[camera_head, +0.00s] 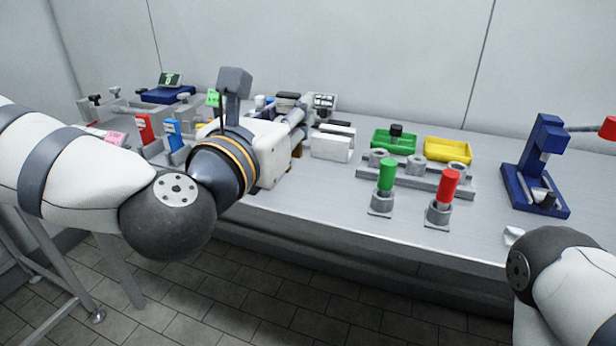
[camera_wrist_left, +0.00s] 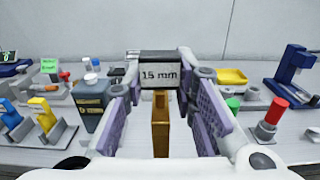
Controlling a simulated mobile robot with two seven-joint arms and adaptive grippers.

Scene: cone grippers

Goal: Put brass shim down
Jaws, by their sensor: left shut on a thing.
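My left gripper (camera_head: 303,112) is over the middle of the bench, pointing toward the back wall. It is shut on the brass shim (camera_wrist_left: 161,128), an upright brown-gold bar centred between its purple-padded fingers in the left wrist view. A block with a "15 mm" label (camera_wrist_left: 160,76) shows directly beyond the brass, between the fingertips. I cannot tell whether block and brass are one piece. In the head view a small bit of the brass shows beside my gripper's white body, which hides the rest. Whether its lower end touches the bench is unclear.
A white slotted block (camera_head: 332,147) stands right of my left gripper. Green (camera_head: 386,176) and red (camera_head: 447,187) cylinders stand in grey bases, with green (camera_head: 402,147) and yellow (camera_head: 447,151) trays behind. A blue press (camera_head: 540,170) stands far right. The front bench strip is clear.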

